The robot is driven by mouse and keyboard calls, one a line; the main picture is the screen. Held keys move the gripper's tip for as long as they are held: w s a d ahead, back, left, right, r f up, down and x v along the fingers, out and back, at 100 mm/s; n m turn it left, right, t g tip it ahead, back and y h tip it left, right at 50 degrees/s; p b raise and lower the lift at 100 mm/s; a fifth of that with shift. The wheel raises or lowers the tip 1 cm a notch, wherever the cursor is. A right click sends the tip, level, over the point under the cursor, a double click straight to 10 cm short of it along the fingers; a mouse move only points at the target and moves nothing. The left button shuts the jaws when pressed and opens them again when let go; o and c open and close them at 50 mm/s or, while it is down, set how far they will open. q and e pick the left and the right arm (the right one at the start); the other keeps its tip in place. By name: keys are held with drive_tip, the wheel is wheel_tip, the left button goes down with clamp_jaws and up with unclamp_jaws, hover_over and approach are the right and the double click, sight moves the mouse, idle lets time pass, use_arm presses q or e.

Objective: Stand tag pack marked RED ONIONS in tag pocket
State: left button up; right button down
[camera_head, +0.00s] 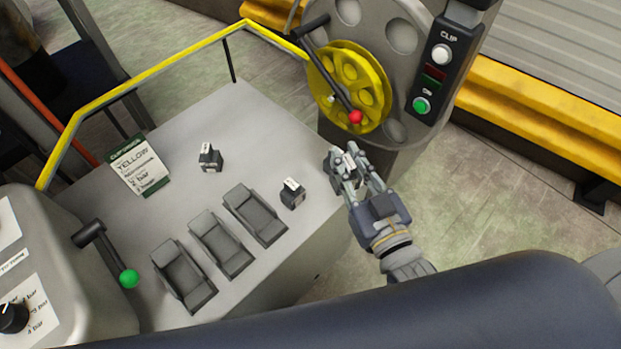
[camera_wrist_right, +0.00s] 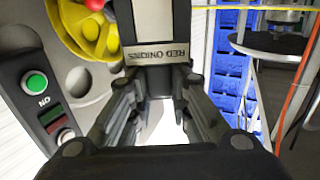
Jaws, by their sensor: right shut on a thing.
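My right gripper (camera_head: 347,168) is shut on a dark tag pack with a white label. It holds the pack in the air past the table's right edge, beside the yellow wheel. In the right wrist view the pack (camera_wrist_right: 158,22) stands between the fingers, and its label reads RED ONIONS. Two similar small dark packs stand on the grey table, one farther back (camera_head: 210,159) and one nearer the right edge (camera_head: 292,195). Their labels are too small to read. Several grey sloped holders sit in a row on the table, the right one (camera_head: 256,214) nearest my gripper; I cannot tell whether one is the tag pocket.
A card reading YELLOW (camera_head: 138,165) stands at the table's left. A yellow rail (camera_head: 150,78) runs along its back. The clipper's yellow wheel (camera_head: 350,85), red-knobbed crank and button panel (camera_head: 434,68) are close to my right gripper. A green-knobbed lever (camera_head: 128,278) stands at front left.

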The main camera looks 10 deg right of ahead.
drive_tip(key=w+a+f+n+g+y, duration=0.2)
drive_tip(key=w+a+f+n+y, duration=0.1)
drive_tip(key=w, duration=0.6)
drive_tip(key=a+f+y, duration=0.1)
drive_tip(key=y, duration=0.1)
drive_tip(key=shift+a+f+n+y, duration=0.3)
drive_tip(key=shift+f+n, duration=0.1)
drive_tip(key=shift+w+f, duration=0.1)
wheel_tip(320, 180, down, 9)
drive_tip(key=shift+f, duration=0.2)
drive_tip(key=shift+f, duration=0.1)
drive_tip(key=shift+f+b, duration=0.15)
drive_tip(key=shift+b, duration=0.2)
drive_tip(key=c, duration=1.5)
unclamp_jaws()
